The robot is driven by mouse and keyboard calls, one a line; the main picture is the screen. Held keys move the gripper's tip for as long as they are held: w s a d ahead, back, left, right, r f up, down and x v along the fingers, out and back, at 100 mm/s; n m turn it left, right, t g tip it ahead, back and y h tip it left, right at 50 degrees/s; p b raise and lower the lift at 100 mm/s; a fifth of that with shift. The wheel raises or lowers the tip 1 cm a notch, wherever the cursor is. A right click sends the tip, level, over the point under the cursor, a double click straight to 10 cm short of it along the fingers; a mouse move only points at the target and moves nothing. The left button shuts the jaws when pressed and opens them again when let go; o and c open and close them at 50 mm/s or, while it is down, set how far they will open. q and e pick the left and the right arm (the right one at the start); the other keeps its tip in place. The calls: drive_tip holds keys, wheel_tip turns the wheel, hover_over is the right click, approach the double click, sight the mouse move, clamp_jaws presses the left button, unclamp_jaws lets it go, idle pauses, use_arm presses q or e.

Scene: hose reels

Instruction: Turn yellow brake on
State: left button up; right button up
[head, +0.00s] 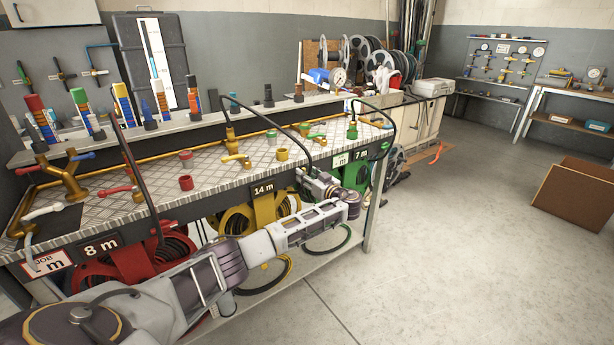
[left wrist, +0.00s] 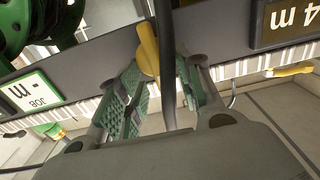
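The yellow brake lever (left wrist: 147,48) shows in the left wrist view as a short upright handle against the grey bench edge. My left gripper (left wrist: 160,85) is open, its two green-padded fingers spread on either side of the lower end of the lever and a dark hose (left wrist: 166,60). I cannot tell whether either finger touches the lever. There the gripper and wrist hide the lever. My right gripper is not in view.
The red reel (head: 135,262) hangs to the left under the 8 m sign, and the green reel (head: 357,175) is to the right. Black hoses arch over the bench front. Several valves and fittings stand on the bench.

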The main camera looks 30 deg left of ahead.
use_arm(q)
drive_tip(key=shift+c, duration=1.1)
drive_tip(key=shift+m, duration=0.5)
drive_tip(key=shift+w+d+m+p, duration=0.2)
drive_tip(key=shift+m+p, duration=0.1)
drive_tip(key=shift+m, duration=0.8)
drive_tip(key=m, duration=0.2)
drive_tip(key=m+p, duration=0.1)
drive_tip(key=shift+w+f+m, duration=0.1)
drive_tip(key=shift+w+m, duration=0.15)
drive_tip(key=shift+m, duration=0.05)
drive_tip(key=shift+w+d+f+m+p, duration=0.2)
drive_tip(key=shift+m+p, duration=0.55)
drive_tip(key=shift+m, duration=1.15)
drive_tip(key=shift+w+a+f+m+p, duration=0.1)
drive_tip(key=shift+f+m+p, duration=0.45)
drive_tip(key=shift+m, duration=1.35)
drive_tip(key=shift+w+d+m+p, duration=0.1)
drive_tip(key=shift+m+p, duration=0.85)
drive_tip(key=shift+m, duration=0.95)
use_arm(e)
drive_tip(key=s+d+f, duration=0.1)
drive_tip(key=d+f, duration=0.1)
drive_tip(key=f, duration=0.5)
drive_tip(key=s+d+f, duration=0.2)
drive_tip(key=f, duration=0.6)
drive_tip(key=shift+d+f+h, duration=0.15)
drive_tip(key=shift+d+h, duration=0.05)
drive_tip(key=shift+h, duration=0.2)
